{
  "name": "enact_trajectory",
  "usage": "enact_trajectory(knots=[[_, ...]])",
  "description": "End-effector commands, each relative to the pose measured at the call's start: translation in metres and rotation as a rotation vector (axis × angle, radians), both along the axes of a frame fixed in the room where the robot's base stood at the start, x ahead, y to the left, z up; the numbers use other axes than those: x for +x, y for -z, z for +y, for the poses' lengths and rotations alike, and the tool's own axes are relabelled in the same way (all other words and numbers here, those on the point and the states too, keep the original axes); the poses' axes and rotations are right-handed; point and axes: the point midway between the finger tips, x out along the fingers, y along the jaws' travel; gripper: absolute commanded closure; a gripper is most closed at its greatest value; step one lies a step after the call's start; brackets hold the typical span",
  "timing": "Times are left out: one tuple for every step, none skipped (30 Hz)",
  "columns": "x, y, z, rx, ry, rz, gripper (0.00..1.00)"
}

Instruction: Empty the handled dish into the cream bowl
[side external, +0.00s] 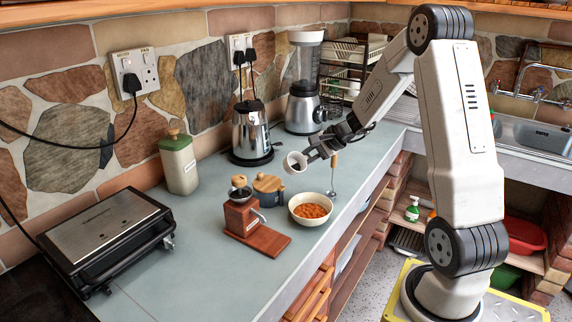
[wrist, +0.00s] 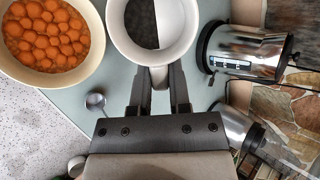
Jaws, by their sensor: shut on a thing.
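My gripper (side external: 316,155) is shut on the handle of a small white dish (side external: 289,164), held in the air above the counter. In the wrist view my gripper (wrist: 160,82) grips the handle between both fingers, and the dish (wrist: 181,32) has a dark grey patch inside; I cannot tell if that is contents. The dish looks tilted. The cream bowl (side external: 312,223) stands upright on the counter, below the dish and slightly towards the camera, holding several round orange pieces. In the wrist view the bowl (wrist: 96,18) is left of the dish, apart from it.
A wooden grinder (side external: 240,215) and a wooden-lidded pot (side external: 268,190) stand left of the bowl. A kettle (side external: 250,135) and a blender (side external: 304,100) stand behind. The counter's front edge is close to the bowl.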

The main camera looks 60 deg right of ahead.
Motion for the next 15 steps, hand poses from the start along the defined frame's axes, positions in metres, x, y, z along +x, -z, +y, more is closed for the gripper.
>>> enact_trajectory(knots=[[-0.001,-0.001,0.000,-0.002,0.001,-0.012,1.00],[-0.001,-0.001,0.000,-0.002,0.001,-0.019,1.00],[-0.002,-0.001,0.001,-0.005,0.002,-0.029,1.00],[-0.002,-0.001,0.001,-0.006,0.002,-0.035,1.00],[-0.003,-0.001,0.001,-0.009,0.001,-0.043,1.00],[-0.003,-0.002,0.000,-0.012,0.003,-0.053,1.00],[-0.003,-0.002,0.000,-0.015,0.002,-0.061,1.00],[-0.003,-0.004,0.000,-0.015,0.003,-0.069,1.00],[-0.003,-0.005,0.000,-0.018,0.002,-0.077,1.00],[-0.004,-0.006,0.001,-0.019,0.003,-0.085,1.00],[-0.004,-0.006,0.001,-0.020,0.003,-0.092,1.00],[-0.004,-0.008,0.001,-0.023,0.002,-0.102,1.00],[-0.004,-0.009,0.001,-0.024,0.002,-0.109,1.00],[-0.004,-0.010,0.001,-0.026,0.003,-0.117,1.00],[-0.004,-0.011,0.001,-0.029,0.003,-0.127,1.00]])
